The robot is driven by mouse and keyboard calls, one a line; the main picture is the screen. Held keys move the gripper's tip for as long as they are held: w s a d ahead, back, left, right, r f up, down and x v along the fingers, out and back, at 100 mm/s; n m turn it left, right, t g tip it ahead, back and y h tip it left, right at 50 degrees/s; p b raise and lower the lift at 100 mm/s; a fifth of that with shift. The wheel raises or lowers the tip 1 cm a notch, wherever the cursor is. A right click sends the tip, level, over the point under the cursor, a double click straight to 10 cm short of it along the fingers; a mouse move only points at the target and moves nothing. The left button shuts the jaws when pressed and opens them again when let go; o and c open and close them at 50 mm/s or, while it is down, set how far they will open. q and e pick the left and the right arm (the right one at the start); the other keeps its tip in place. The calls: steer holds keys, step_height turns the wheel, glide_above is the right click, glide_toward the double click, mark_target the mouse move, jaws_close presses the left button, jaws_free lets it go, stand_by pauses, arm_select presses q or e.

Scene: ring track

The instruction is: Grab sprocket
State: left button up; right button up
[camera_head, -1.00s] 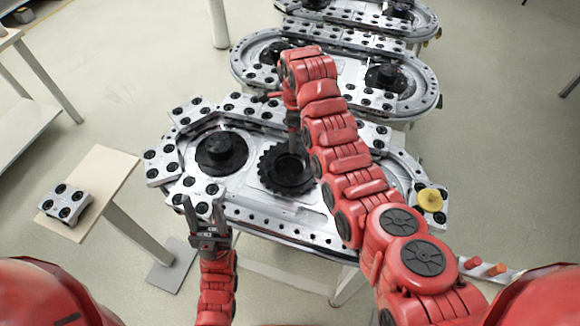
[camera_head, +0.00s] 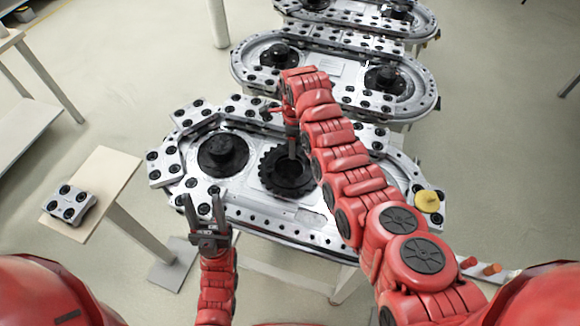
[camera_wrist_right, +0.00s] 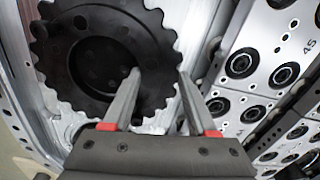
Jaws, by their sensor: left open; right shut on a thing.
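The sprocket (camera_head: 274,178) is a black toothed ring with a round central opening, lying on the nearest ring track, just right of a smooth black hub. It fills the upper left of the right wrist view (camera_wrist_right: 58,70). My right gripper (camera_head: 292,156) reaches down to it from above and is shut on its rim. In the right wrist view one finger is in the central opening and the other is outside the teeth. My left gripper (camera_head: 204,203) is open and empty at the track's front left edge, apart from the sprocket.
The nearest ring track (camera_head: 290,235) has silver plates with black rollers around it. The smooth hub (camera_head: 222,153) stands left of the sprocket. A yellow knob (camera_head: 428,201) sits at the right. A side table (camera_head: 112,165) holds a loose roller plate (camera_head: 68,203). More tracks stand behind.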

jaws_close()
steer(key=shift+r, duration=0.1)
